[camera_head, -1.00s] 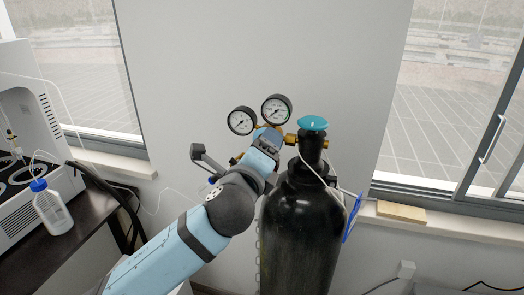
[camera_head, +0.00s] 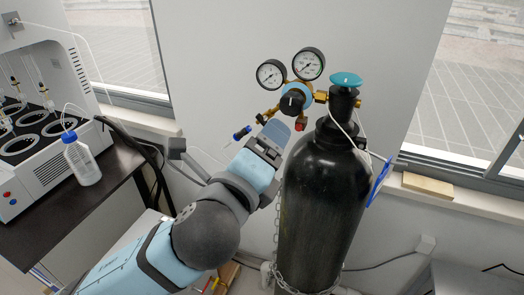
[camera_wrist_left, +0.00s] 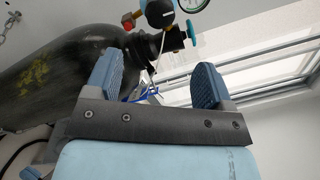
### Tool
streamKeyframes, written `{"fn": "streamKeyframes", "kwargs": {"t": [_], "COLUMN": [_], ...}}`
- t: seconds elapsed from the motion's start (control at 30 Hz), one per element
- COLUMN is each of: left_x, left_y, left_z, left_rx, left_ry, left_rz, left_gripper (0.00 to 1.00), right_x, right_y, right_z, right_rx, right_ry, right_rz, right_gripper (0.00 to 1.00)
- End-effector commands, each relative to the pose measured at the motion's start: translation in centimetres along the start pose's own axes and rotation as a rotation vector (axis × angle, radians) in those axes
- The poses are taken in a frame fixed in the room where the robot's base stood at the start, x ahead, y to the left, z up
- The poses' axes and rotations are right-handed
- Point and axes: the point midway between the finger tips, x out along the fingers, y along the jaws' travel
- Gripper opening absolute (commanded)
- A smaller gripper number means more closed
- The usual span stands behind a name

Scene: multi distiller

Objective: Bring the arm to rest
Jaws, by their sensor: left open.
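My left arm comes in from the lower left of the head view. My left gripper (camera_head: 277,133) is just below and left of the regulator (camera_head: 292,98) on the black gas cylinder (camera_head: 322,190). In the left wrist view my left gripper (camera_wrist_left: 157,82) is open, with its two blue fingers apart and nothing between them. The cylinder (camera_wrist_left: 60,75) lies behind the left finger there, and the regulator knob (camera_wrist_left: 160,14) is beyond the fingertips. Whether the gripper touches the cylinder cannot be told. My right gripper is in neither view.
Two round gauges (camera_head: 290,68) and a turquoise valve wheel (camera_head: 345,79) top the cylinder. A chain (camera_head: 278,225) runs around it. At left, a dark table (camera_head: 80,215) bears a white distiller (camera_head: 55,165) and a blue-capped bottle (camera_head: 82,163). A wooden block (camera_head: 427,185) lies on the right sill.

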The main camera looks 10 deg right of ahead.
Motion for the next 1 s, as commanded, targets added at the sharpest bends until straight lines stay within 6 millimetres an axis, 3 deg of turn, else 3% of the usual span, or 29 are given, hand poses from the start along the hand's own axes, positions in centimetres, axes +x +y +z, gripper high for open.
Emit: {"fn": "streamKeyframes", "kwargs": {"t": [0.4, 0.57, 0.77, 1.0], "left_x": [-0.5, -0.3, -0.2, -2.1], "left_y": [0.1, 1.5, 6.8, 15.1], "left_z": [0.0, 0.0, 0.1, -0.5], "left_rx": [-0.005, -0.112, -0.457, -0.904], "left_ry": [0.001, 0.009, 0.01, -0.046], "left_rz": [0.001, 0.03, 0.116, 0.232], "left_gripper": [0.76, 0.76, 0.76, 0.76], "right_x": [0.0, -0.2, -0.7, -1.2], "right_y": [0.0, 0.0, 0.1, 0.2], "right_z": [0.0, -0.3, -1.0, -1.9], "right_rx": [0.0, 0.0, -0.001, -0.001], "right_ry": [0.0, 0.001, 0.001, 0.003], "right_rz": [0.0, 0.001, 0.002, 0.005], "right_gripper": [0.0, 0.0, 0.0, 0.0]}}
